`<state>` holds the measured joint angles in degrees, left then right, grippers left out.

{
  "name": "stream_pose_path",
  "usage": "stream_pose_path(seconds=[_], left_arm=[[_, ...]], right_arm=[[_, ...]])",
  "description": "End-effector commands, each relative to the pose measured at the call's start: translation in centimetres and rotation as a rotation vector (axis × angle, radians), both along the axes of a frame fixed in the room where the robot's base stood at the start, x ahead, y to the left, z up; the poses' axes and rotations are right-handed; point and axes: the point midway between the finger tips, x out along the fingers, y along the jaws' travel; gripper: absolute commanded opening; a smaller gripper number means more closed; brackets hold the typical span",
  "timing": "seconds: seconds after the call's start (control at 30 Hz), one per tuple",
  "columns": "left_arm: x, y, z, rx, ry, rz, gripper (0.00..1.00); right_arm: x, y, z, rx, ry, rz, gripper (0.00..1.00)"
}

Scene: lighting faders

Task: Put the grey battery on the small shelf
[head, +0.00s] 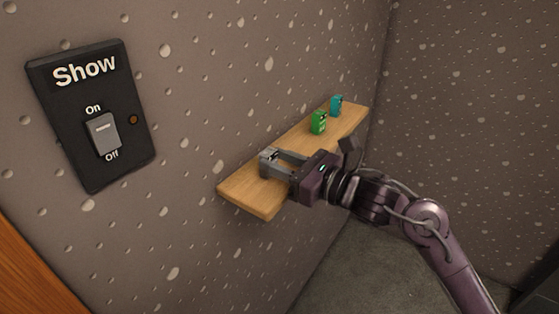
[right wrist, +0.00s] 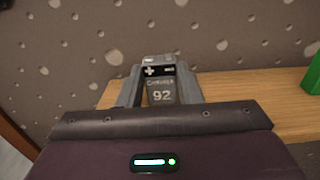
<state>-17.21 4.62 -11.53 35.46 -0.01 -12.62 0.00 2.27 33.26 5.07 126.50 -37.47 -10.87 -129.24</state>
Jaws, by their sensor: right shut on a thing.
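The small shelf (head: 249,196) is a light wooden board on the speckled wall; it also shows in the right wrist view (right wrist: 240,100). The grey battery (right wrist: 161,88), marked 92 with a plus sign, stands upright between the fingers of my right gripper (right wrist: 160,92). In the head view my right gripper (head: 276,163) reaches over the near left part of the shelf, and the battery (head: 267,155) shows only a little at its fingertips. The gripper is shut on it. I cannot tell whether the battery's base touches the shelf. My left gripper is not in view.
A green battery (head: 319,122) and a teal battery (head: 336,105) stand farther along the shelf. A black Show switch panel (head: 137,150) is on the wall to the left. The shelf's near left end is bare.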

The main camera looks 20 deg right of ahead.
Motion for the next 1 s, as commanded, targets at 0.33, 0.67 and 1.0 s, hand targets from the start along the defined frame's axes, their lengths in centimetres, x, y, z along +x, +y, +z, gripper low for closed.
stream_pose_path(seconds=[0.33, 0.67, 1.0], left_arm=[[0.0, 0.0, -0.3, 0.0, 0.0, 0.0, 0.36], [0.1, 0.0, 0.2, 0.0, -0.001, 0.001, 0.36], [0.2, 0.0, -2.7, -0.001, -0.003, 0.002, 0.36]], right_arm=[[0.0, 0.0, -0.2, 0.0, 0.0, 0.0, 0.54], [-0.1, -0.1, 0.2, 0.0, 0.001, 0.0, 0.54], [-5.1, -3.8, -0.5, -0.007, 0.002, 0.001, 0.54]])
